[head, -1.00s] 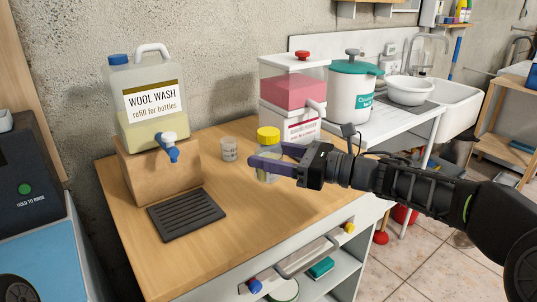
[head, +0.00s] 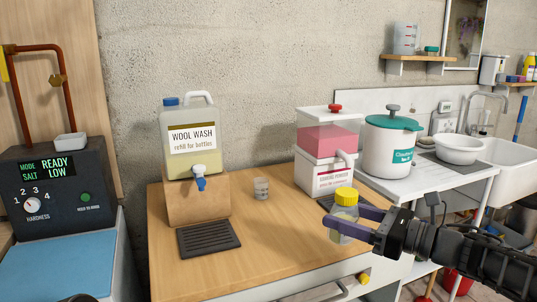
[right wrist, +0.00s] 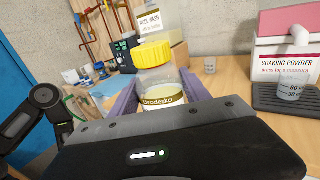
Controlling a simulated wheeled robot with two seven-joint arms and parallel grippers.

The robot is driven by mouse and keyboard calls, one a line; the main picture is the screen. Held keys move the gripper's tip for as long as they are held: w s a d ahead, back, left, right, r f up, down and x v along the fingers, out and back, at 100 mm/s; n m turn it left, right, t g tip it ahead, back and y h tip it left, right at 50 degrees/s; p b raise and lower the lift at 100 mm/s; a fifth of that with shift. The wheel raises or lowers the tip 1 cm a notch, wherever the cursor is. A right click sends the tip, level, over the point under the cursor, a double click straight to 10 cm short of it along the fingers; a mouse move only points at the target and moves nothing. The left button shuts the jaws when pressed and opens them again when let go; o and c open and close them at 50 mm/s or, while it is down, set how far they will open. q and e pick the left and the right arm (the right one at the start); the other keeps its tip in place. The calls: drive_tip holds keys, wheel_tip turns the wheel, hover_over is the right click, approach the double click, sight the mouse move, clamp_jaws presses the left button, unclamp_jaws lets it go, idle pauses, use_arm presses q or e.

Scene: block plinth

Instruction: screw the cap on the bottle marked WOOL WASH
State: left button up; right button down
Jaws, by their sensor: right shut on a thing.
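A small clear bottle (head: 342,222) with a yellow cap (head: 346,196) on its top is between the purple fingers of my right gripper (head: 345,222), which is shut on it. In the right wrist view the bottle (right wrist: 165,85) holds pale liquid and bears a partly readable label; the yellow cap (right wrist: 153,54) sits on top. How tight the cap is, I cannot tell. The words WOOL WASH show on a large blue-capped refill jug (head: 190,140), standing on a wooden block at the back left of the table. My left gripper is not in view.
A black drip grille (head: 208,237) lies before the jug's tap (head: 200,183). A small measuring cup (head: 261,188) stands near it. A soaking powder dispenser (head: 322,177) and a teal-lidded tub (head: 392,150) are behind my right gripper. The front middle of the wooden table (head: 270,245) is clear.

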drive_tip(key=shift+s+a+f+n+g+y, duration=0.15)
drive_tip(key=shift+s+a+f+g, duration=0.15)
drive_tip(key=shift+a+f, duration=0.3)
drive_tip(key=shift+s+a+f+n+g+y, duration=0.2)
drive_tip(key=shift+a+f+g, duration=0.15)
drive_tip(key=shift+a, duration=0.3)
drive_tip(key=s+d+f, duration=0.2)
drive_tip(key=s+f, duration=0.1)
drive_tip(key=f, duration=0.5)
drive_tip(key=s+d+f+t, duration=0.1)
drive_tip(key=s+d+f, duration=0.1)
drive_tip(key=f, duration=0.6)
drive_tip(key=s+d+f, duration=0.2)
drive_tip(key=s+f, duration=0.1)
drive_tip(key=f, duration=0.5)
wheel_tip(320, 180, up, 8)
drive_tip(key=p, duration=1.4)
drive_tip(key=shift+w+d+m+h, duration=0.15)
drive_tip(key=shift+d+m+h, duration=0.1)
drive_tip(key=shift+m+h, duration=0.2)
drive_tip(key=shift+t, duration=0.25)
